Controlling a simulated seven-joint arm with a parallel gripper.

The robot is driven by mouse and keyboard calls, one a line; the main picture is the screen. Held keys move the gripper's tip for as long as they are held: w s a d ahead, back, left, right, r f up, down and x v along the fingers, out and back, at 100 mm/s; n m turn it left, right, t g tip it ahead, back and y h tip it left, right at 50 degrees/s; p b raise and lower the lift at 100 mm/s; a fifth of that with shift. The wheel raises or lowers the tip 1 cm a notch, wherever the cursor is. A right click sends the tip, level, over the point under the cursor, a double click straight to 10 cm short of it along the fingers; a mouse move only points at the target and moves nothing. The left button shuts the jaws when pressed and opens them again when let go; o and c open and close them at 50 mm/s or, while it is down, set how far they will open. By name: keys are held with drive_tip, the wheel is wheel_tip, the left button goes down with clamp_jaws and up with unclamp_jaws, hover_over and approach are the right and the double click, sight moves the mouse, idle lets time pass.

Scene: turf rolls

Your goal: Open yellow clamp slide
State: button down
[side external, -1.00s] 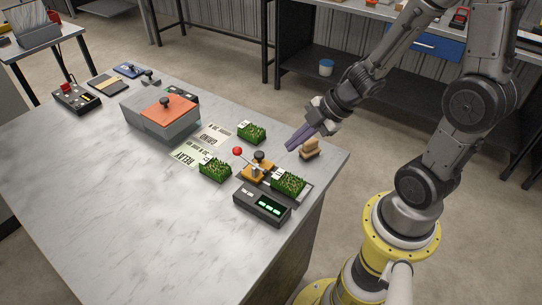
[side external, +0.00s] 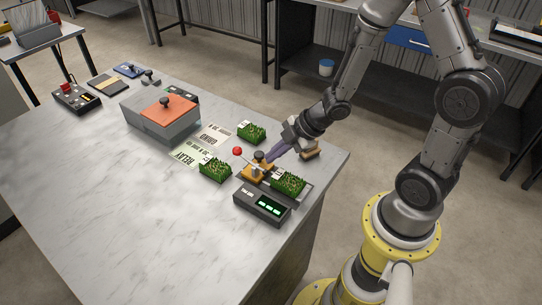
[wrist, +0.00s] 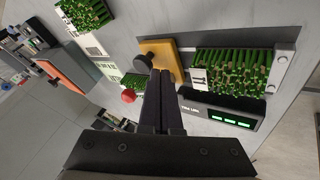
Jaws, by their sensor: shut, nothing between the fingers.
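The yellow clamp slide (side external: 252,174) sits on the grey fixture at the table's right end, with a dark knob (side external: 259,156) on top. It also shows in the wrist view (wrist: 158,50), beside a turf piece (wrist: 232,72). The same turf piece shows right of the slide in the side view (side external: 289,183). My gripper (side external: 272,156) is shut and empty, its purple fingers pointing down and left at the knob.
A lever with a red ball (side external: 237,151) stands just left of the slide. A dark box with green displays (side external: 262,204) is in front. Loose turf pieces (side external: 215,169) (side external: 251,132) and a tan block (side external: 310,153) lie nearby. The table's left front is clear.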

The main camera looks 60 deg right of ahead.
drive_tip(key=shift+w+a+f, duration=0.15)
drive_tip(key=shift+w+f, duration=0.15)
drive_tip(key=shift+f, duration=0.2)
drive_tip(key=shift+w, duration=0.6)
drive_tip(key=shift+r, duration=0.1)
